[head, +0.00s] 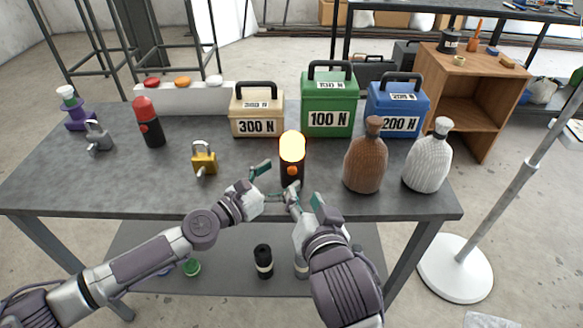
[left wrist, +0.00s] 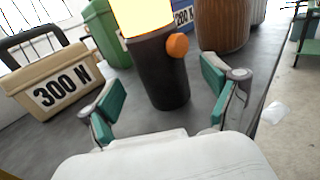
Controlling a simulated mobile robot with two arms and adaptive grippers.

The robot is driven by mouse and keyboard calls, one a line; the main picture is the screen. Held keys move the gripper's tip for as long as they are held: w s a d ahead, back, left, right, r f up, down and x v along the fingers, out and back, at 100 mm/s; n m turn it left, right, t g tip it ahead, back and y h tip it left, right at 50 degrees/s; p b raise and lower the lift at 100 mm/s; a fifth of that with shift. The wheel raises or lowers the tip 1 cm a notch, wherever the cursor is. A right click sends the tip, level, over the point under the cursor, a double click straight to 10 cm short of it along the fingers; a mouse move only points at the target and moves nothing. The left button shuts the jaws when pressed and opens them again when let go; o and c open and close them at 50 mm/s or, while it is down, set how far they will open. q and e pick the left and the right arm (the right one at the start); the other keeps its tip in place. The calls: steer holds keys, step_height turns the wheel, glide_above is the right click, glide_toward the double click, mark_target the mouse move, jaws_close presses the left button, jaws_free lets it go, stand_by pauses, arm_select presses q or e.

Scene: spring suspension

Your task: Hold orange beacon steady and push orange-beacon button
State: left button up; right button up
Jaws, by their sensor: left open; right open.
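The orange beacon (head: 292,152) stands upright near the front edge of the grey table, with a black body and a brightly glowing top. Its round orange button (head: 292,170) faces the front; in the left wrist view the button (left wrist: 177,45) is on the beacon's right side. My left gripper (head: 264,182) is open just left of the beacon. In the left wrist view the black body (left wrist: 160,75) stands ahead, between the green-padded fingers and beyond their tips. My right gripper (head: 303,196) is open in front of the beacon, low near the table edge, partly overlapping its base.
Weight boxes marked 300 N (head: 257,110), 100 N (head: 328,103) and 200 N (head: 397,105) stand behind the beacon. A brown bottle (head: 365,160) and a white bottle (head: 428,158) stand right of it. A brass padlock (head: 203,158) and red-topped beacon (head: 148,122) are left.

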mark_target(283, 174)
arm_select(q)
steer(key=shift+x, duration=2.15)
steer(key=c, duration=1.4)
arm_select(e)
jaws_close()
